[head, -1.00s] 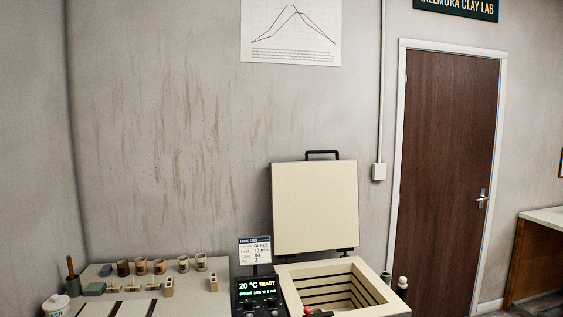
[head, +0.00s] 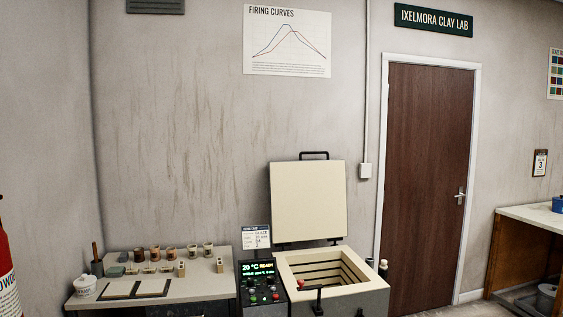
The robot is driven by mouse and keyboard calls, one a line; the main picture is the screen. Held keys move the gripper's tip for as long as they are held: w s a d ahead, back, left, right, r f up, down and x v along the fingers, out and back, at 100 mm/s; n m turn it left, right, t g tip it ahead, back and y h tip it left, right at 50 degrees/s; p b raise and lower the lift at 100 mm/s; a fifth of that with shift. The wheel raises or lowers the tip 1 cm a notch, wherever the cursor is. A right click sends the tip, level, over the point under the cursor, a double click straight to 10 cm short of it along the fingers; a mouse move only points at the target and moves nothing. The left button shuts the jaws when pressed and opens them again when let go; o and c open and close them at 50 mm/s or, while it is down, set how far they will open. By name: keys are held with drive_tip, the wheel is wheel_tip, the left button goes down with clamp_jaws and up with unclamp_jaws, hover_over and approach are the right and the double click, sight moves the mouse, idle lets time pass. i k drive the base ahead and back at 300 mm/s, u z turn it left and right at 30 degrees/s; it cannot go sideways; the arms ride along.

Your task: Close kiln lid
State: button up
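The kiln (head: 372,300) stands at the lower middle of the head view, with its square chamber open to the top. Its pale lid (head: 308,202) stands raised upright at the back, hinged along the rear rim. A black handle (head: 314,155) sits on the lid's upper edge. A red knob (head: 300,283) and a black upright part (head: 319,300) show at the kiln's front rim. The chamber shows ridged inner walls; its floor is hidden. My gripper is not in view.
The control panel (head: 261,287), reading 20 °C and READY, stands left of the kiln. A table (head: 205,287) with several small pots is further left. A red extinguisher (head: 7,265) is at the left edge. A door (head: 428,180) and a counter (head: 530,218) are at right.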

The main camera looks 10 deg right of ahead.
sight(308, 199)
drive_tip(key=z, duration=0.2)
drive_tip(key=i, duration=1.45)
drive_tip(key=z, duration=0.2)
drive_tip(key=k, duration=0.9)
drive_tip(key=z, duration=0.15)
drive_tip(key=i, duration=0.2)
drive_tip(key=u, duration=0.05)
